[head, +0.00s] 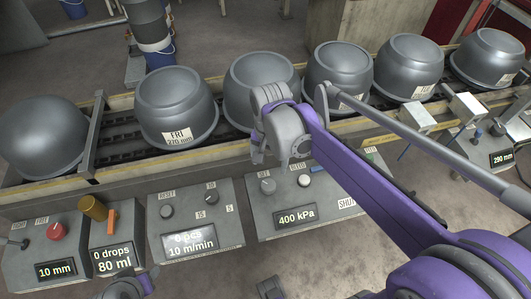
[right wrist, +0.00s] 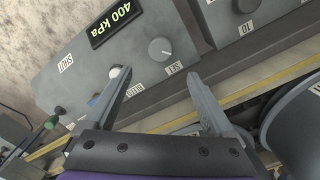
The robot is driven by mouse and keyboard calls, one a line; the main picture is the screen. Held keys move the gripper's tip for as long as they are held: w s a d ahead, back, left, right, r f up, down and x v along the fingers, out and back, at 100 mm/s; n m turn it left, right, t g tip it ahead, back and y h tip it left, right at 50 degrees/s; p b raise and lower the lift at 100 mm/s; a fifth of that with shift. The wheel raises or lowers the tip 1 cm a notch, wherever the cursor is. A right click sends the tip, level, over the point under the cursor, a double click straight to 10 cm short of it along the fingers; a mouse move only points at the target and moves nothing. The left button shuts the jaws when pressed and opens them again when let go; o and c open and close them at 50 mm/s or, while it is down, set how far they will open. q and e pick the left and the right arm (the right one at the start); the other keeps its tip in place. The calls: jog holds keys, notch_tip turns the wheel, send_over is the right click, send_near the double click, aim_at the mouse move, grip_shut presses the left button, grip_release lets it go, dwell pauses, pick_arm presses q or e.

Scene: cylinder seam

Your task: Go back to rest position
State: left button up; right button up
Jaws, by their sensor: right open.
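My right arm comes in from the right in the head view. Its gripper (head: 268,150) hangs over the near edge of the conveyor, above the panel reading 400 kPa (head: 297,218). In the right wrist view the two fingers (right wrist: 160,92) stand wide apart, with nothing between them. The same panel (right wrist: 120,70), with its knob and buttons, lies beyond the fingers. I cannot tell whether the fingers touch anything. My left gripper cannot be made out; only small purple and grey parts show at the bottom edge of the head view.
Several grey metal pots (head: 177,103) stand upside down along the conveyor. Control panels line its near side: one reading 10 mm (head: 45,245), one 80 ml (head: 112,240) and one 10 m/min (head: 190,225). A blue bucket (head: 160,52) stands behind. Floor shows below the panels.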

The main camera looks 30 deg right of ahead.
jog(key=s+a+r+n+t+p, duration=0.1)
jog(key=s+a+n+t+p, duration=0.1)
jog(key=s+n, duration=0.3)
jog(key=s+a+r+n+t+p, duration=0.1)
jog(key=s+n+t+p, duration=0.2)
jog(key=s+n+p, duration=0.1)
jog(key=shift+s+a+r+n, duration=0.3)
jog(key=shift+s+a+n, duration=0.1)
jog(key=shift+s+n, duration=0.2)
jog(key=shift+d, duration=0.1)
dwell(0.6)
